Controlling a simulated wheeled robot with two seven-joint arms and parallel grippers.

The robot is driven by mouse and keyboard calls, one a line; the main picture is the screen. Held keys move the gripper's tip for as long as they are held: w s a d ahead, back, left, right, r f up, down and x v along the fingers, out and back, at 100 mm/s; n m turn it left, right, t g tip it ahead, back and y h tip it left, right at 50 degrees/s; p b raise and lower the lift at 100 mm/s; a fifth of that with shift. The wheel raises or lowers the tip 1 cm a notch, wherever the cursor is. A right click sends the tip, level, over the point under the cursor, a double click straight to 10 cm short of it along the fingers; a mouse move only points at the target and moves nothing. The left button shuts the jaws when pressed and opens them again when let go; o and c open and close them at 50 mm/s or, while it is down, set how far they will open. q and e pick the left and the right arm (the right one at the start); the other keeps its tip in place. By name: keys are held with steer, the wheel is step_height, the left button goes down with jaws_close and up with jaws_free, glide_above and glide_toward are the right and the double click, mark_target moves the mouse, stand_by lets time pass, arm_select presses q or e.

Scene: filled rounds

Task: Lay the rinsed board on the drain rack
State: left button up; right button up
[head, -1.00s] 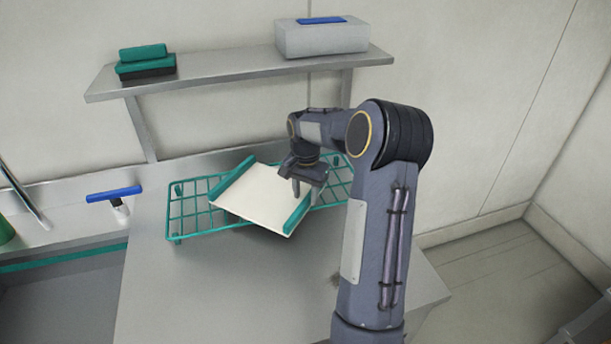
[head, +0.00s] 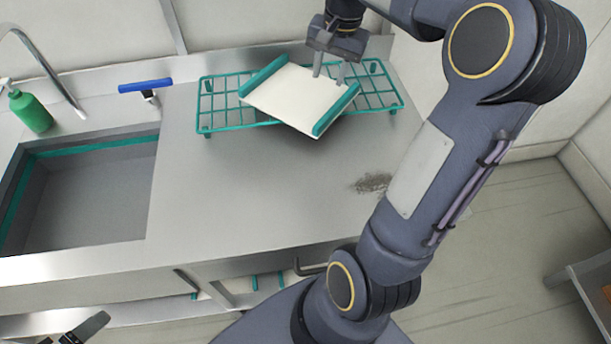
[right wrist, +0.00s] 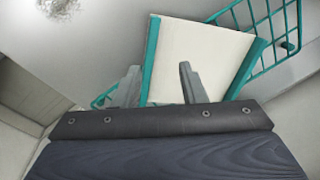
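The board (head: 295,97) is a cream panel with teal strips along two opposite sides. It lies askew across the teal wire drain rack (head: 208,104), with its near corner out over the rack's front edge. The board also shows in the right wrist view (right wrist: 190,50), beside the rack's wires (right wrist: 268,45). My right gripper (head: 329,74) is at the board's far edge, fingers apart with nothing gripped between them. In the right wrist view the gripper (right wrist: 160,72) has its fingers spread in front of the board. What may be my left gripper (head: 85,330) shows only partly, bottom left.
A sink (head: 85,195) lies left of the rack, with a tap (head: 45,65), a green bottle (head: 30,111) and a blue-handled tool (head: 146,87) around it.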

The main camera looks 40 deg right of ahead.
steer(key=s+a+f+n+t+y, duration=0.1)
steer(key=s+a+f+n+t, duration=0.1)
steer(key=s+a+n, duration=0.3)
steer(key=s+a+f+n+t+y, duration=0.2)
steer(key=s+a+n, duration=0.3)
steer(key=s+a, duration=0.7)
steer(key=a+f, duration=0.1)
steer(key=a, duration=0.3)
steer(key=shift+s+a, duration=0.15)
steer(key=shift+s, duration=0.2)
